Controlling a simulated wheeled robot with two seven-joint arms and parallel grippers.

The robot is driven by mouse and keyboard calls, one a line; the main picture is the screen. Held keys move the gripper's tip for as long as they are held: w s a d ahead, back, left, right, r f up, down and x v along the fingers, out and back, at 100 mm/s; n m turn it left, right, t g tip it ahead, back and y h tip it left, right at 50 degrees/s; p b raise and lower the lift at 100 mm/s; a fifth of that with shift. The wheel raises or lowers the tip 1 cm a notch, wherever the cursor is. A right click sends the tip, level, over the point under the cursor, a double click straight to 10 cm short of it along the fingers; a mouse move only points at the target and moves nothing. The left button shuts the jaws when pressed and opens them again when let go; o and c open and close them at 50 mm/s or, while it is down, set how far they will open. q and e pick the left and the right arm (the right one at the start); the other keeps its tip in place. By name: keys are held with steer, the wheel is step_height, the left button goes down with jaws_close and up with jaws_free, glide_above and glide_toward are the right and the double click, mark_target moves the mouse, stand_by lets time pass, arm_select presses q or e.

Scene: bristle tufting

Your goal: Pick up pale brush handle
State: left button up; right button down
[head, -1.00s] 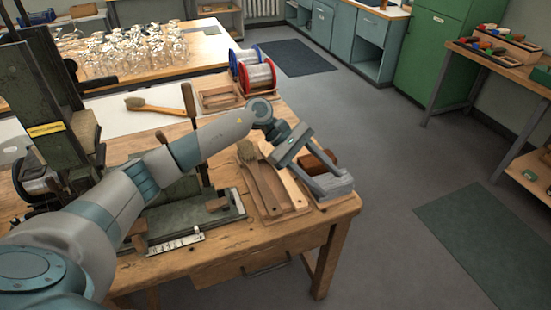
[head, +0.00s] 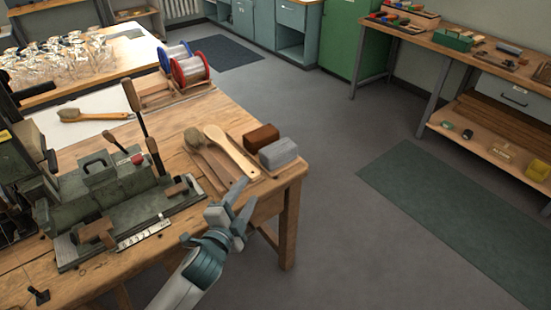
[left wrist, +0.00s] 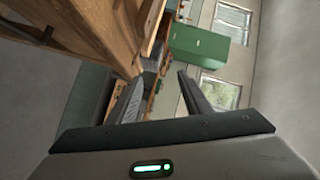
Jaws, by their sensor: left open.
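The pale brush handle (head: 230,152) lies on the workbench near its front right corner, its wide end pointing away. A brown brush with a bristle head (head: 207,155) lies just left of it. My left gripper (head: 246,195) is open and empty, just off the bench's front edge, nearer the camera than the handle and apart from it. In the left wrist view its two fingers (left wrist: 158,95) stand spread with nothing between them; I cannot make out the handle there. My right gripper is not in view.
A red-brown block (head: 262,138) and a grey block (head: 278,153) sit right of the handle. A green metal fixture (head: 110,190) with upright levers stands to the left. Wire spools (head: 190,68) stand behind.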

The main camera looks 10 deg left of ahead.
arm_select(q)
steer(key=s+a+f+n+g+y, duration=0.2)
steer(key=s+f+n+g, duration=0.9)
steer(key=s+f, duration=1.3)
steer(key=s+d+f, duration=0.1)
steer(key=s+f, duration=0.3)
steer(key=f, duration=0.6)
steer(key=s+f+h, duration=0.1)
steer(key=s+f, duration=0.3)
steer(key=f, duration=0.7)
steer(key=s+d+f+n, duration=0.1)
steer(key=s+f, duration=0.3)
steer(key=f, duration=0.6)
steer(key=shift+s+d+f+h, duration=0.15)
steer(key=shift+s+d+h, duration=0.1)
steer(key=shift+d+h, duration=0.05)
steer(key=shift+c, duration=0.7)
steer(key=shift+c, duration=1.1)
steer(key=shift+s+a, duration=0.1)
